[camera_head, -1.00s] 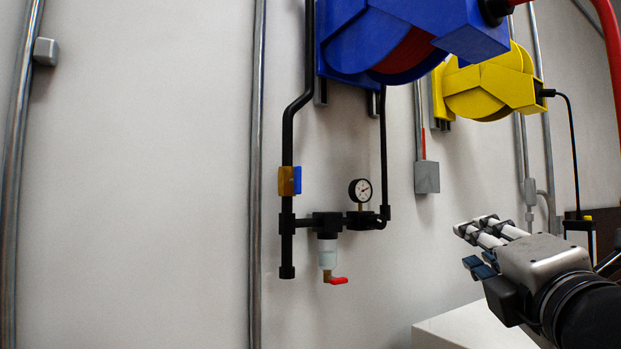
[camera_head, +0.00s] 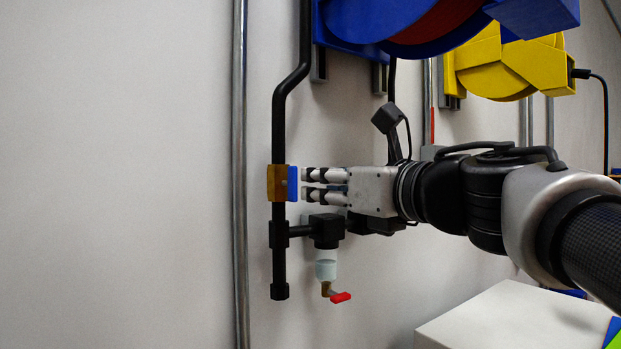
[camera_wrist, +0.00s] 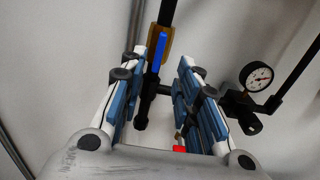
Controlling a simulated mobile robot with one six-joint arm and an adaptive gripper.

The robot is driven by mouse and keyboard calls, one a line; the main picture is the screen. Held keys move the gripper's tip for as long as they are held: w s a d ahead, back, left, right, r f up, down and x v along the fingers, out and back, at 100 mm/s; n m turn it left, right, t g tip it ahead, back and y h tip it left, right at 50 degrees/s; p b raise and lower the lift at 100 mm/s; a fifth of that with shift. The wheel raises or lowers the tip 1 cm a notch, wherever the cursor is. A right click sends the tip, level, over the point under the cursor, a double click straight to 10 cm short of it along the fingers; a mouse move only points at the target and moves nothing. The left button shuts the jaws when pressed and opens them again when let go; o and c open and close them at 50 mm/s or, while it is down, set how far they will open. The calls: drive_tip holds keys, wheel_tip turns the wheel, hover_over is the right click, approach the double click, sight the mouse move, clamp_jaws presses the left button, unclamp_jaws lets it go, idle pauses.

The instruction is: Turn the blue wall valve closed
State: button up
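The blue valve handle (camera_head: 292,183) sits on the right side of a brass valve body (camera_head: 276,183) on a black vertical pipe. The handle lies upright, in line with the pipe. In the head view my gripper (camera_head: 304,184) points left, its fingertips just right of the handle. In the wrist view the blue handle (camera_wrist: 159,53) shows between and beyond the two fingers of my gripper (camera_wrist: 172,66), which are spread apart with nothing between their pads. Whether a fingertip touches the handle cannot be told.
Below the valve hangs a filter bowl (camera_head: 326,264) with a red lever (camera_head: 340,297). A pressure gauge (camera_wrist: 257,76) stands right of the fingers in the wrist view. Blue (camera_head: 400,25) and yellow (camera_head: 510,62) reels hang above. A white box top (camera_head: 500,325) is at lower right.

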sight(296, 181)
drive_tip(key=p+x, duration=0.1)
drive_tip(key=x, duration=0.7)
drive_tip(key=shift+w+a, duration=0.2)
drive_tip(key=shift+c, duration=0.6)
clamp_jaws()
